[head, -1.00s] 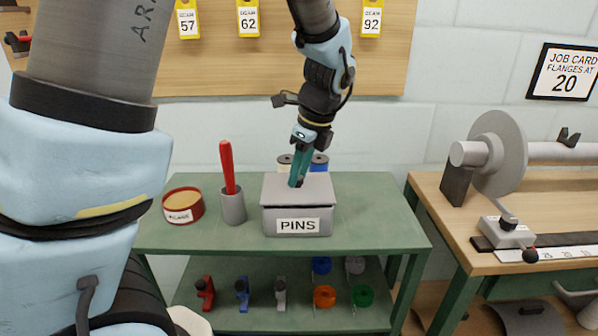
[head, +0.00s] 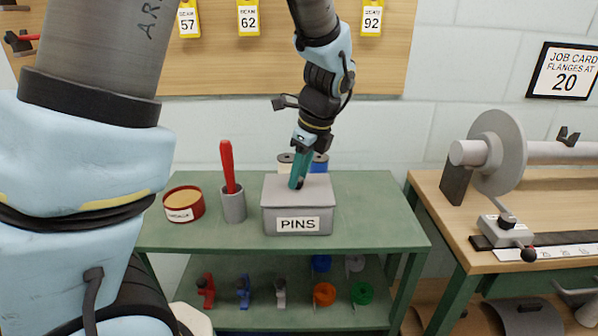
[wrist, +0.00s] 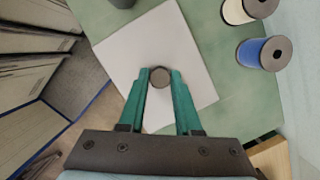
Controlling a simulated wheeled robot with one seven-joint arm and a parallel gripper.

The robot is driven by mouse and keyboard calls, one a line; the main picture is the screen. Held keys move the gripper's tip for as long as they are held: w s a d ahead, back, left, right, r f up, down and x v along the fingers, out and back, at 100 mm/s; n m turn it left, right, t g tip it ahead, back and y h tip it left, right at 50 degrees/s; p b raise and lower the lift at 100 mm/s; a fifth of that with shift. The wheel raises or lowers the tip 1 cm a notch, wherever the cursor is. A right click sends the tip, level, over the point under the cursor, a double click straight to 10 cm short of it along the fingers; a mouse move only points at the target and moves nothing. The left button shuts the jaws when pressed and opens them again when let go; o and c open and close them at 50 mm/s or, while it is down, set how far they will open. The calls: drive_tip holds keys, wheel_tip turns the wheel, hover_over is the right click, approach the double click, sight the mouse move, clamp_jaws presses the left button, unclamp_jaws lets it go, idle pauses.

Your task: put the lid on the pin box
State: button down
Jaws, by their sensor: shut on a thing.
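The grey pin box (head: 275,224), labelled PINS, stands upright on the green cart top. Its flat grey lid (head: 318,189) lies over the top of the box, and I see no clear gap between them in the head view. In the wrist view the lid (wrist: 128,50) is a pale square with a dark round knob (wrist: 159,77) at its middle. My gripper (head: 296,184) points down at the lid, and in the wrist view its green fingers (wrist: 160,80) are shut on the knob. The inside of the box is hidden.
A red tin (head: 183,205) and a grey cup (head: 233,206) with a red-handled tool stand left of the box. Spools (wrist: 262,53) stand behind it. The cart top (head: 385,220) right of the box is clear. A wooden bench (head: 450,205) stands further right.

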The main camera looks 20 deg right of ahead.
idle(0.3)
drive_tip(key=c, duration=0.5)
unclamp_jaws()
drive_tip(key=shift+o, duration=0.2)
drive_tip(key=o, duration=0.4)
drive_tip(key=shift+r+p, duration=3.5)
drive_tip(key=shift+r, duration=0.05)
drive_tip(key=shift+c, duration=0.2)
